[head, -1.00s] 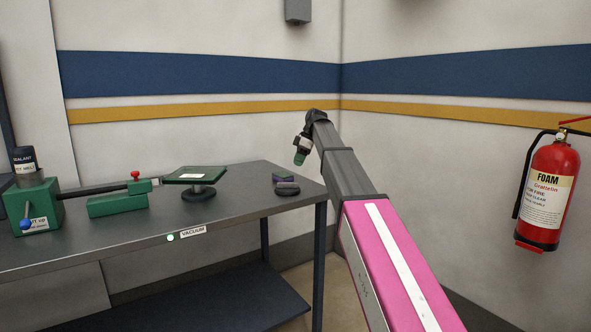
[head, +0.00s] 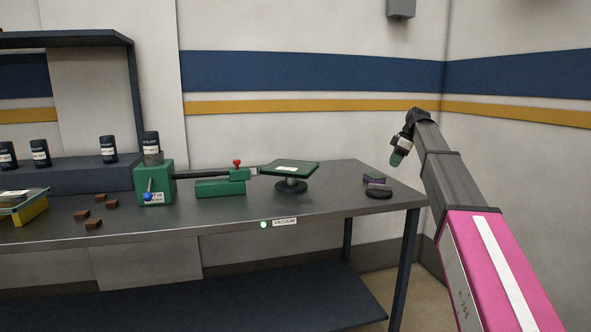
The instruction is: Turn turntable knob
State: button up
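The turntable is most likely the tilted square green plate (head: 289,168) on a round black pedestal (head: 291,186), near the right part of the metal table. Left of it, a green block unit (head: 221,188) carries a small red knob (head: 237,163). Farther left, a green box (head: 154,184) has a lever with a blue ball (head: 148,197). Which of these is the turntable knob I cannot tell for sure. My gripper (head: 396,158) hangs in the air at the right, apart from all of these.
A black rounded object (head: 380,194) and a small green-purple block (head: 375,178) lie at the table's (head: 330,205) right end. Brown blocks (head: 93,224) and dark bottles (head: 108,149) are at the left. A dark shelf (head: 65,39) stands at the back left.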

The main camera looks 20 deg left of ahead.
jog(key=o, duration=1.2)
jog(key=shift+c, duration=0.2)
jog(key=m+t+h, duration=0.4)
jog(key=m, duration=1.4)
send_near(379, 189)
jog(key=shift+t, duration=0.3)
jog(key=x, duration=0.8)
jog(key=shift+w+r, duration=0.2)
jog(key=shift+w, duration=0.1)
jog(key=c, duration=0.6)
